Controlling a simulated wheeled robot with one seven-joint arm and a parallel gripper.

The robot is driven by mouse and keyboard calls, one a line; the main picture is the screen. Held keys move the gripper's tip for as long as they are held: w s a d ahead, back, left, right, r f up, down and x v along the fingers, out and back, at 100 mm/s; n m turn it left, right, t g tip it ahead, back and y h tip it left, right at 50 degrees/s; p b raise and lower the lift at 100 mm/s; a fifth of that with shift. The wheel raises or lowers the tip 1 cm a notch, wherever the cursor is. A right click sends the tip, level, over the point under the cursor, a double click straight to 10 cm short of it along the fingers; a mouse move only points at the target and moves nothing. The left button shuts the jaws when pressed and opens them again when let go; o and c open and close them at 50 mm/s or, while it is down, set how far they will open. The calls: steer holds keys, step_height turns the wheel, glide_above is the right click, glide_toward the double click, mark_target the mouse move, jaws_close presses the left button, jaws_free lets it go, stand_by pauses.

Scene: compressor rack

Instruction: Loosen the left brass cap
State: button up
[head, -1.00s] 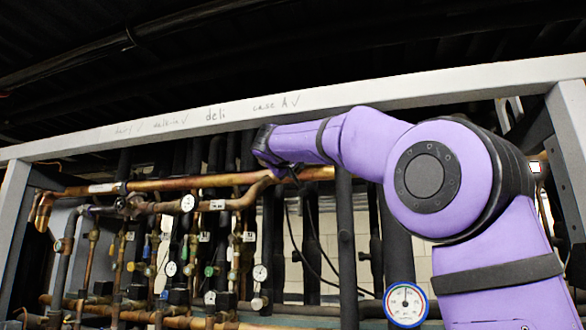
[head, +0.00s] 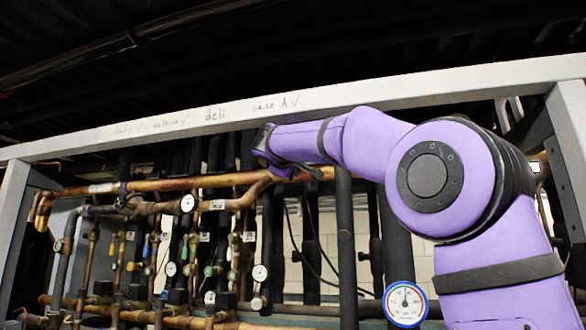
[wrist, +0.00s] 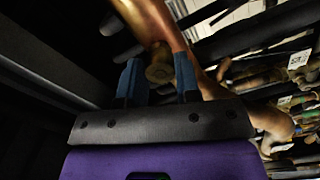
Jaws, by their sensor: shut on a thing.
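In the wrist view a round brass cap (wrist: 159,68) sits against a thick copper pipe (wrist: 150,22). The two blue fingers of my gripper (wrist: 159,80) stand on either side of the cap, shut on it. In the head view my gripper is at the copper pipe (head: 215,181) below the frame's top beam. The fingers and the held cap cannot be made out there. I cannot make out a second brass cap in either view.
A grey steel beam (head: 420,88) with handwriting crosses above the pipes. Several small gauges hang on the pipework at left, such as one white gauge (head: 187,203). A larger blue-rimmed gauge (head: 405,304) is at lower right. Dark vertical pipes (head: 346,245) stand below my arm.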

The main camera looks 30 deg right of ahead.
steer(key=shift+w+f+n, duration=0.1)
steer(key=shift+n, duration=16.8)
steer(key=shift+a, duration=0.1)
steer(key=o, duration=0.9)
